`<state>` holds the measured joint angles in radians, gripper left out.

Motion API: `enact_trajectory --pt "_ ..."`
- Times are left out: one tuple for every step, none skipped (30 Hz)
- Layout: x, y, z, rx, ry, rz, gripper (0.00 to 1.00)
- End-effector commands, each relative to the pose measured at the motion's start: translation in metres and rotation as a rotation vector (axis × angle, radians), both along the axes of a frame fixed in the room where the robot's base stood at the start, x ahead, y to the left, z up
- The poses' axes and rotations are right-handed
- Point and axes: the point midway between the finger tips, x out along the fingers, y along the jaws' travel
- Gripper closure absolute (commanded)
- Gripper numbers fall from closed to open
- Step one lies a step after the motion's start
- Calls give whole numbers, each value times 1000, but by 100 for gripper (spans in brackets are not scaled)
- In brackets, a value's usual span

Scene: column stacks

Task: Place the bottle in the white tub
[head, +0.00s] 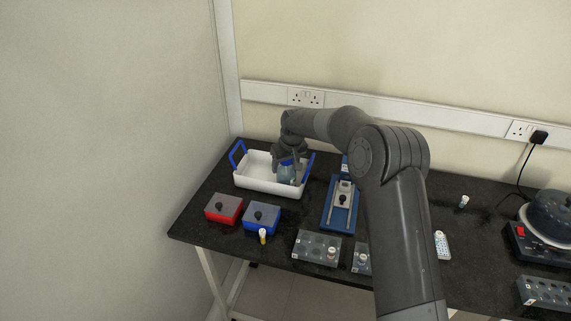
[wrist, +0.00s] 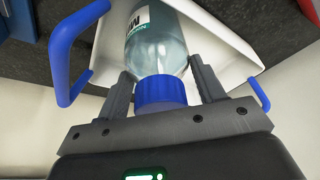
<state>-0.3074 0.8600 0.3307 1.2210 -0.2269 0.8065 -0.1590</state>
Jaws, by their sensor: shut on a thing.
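The bottle is clear with a blue cap and a white label; its glass body (wrist: 157,45) shows in the wrist view, and in the head view the bottle (head: 286,174) is at the right part of the tub. The white tub (head: 256,183) has blue handles and stands at the back left of the table; its wall also shows in the wrist view (wrist: 225,35). My gripper (head: 287,159) is shut on the bottle at its blue cap (wrist: 160,92), fingers on both sides. The bottle is upright inside the tub's outline. I cannot tell whether its base touches the tub floor.
A red box (head: 224,209) and a blue box (head: 262,217) stand in front of the tub. A blue tray (head: 327,216) is to its right, with a grey rack (head: 317,248) nearer the front. A wall is close on the left.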

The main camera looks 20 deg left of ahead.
Motion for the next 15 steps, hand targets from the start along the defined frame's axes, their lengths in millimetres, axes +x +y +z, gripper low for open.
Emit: enact_trajectory --pt "0 0 -1 1 -1 0 74" --pt "0 0 -2 0 0 0 74" --pt "0 0 -2 -1 1 0 34" --pt "0 0 -2 -1 1 0 32" --pt "0 0 -2 -1 1 0 29" --pt "0 0 -2 -1 1 0 26" --pt "0 0 -2 -1 1 0 24" --pt "0 0 -2 -1 1 0 21" --pt "0 0 -2 -1 1 0 18" --pt "0 0 -2 -1 1 0 16" --pt "0 0 -2 -1 1 0 16" --pt "0 0 -2 -1 1 0 16" --pt "0 0 -2 -1 1 0 16" --pt "0 0 -2 -1 1 0 16" --pt "0 0 -2 -1 1 0 16"
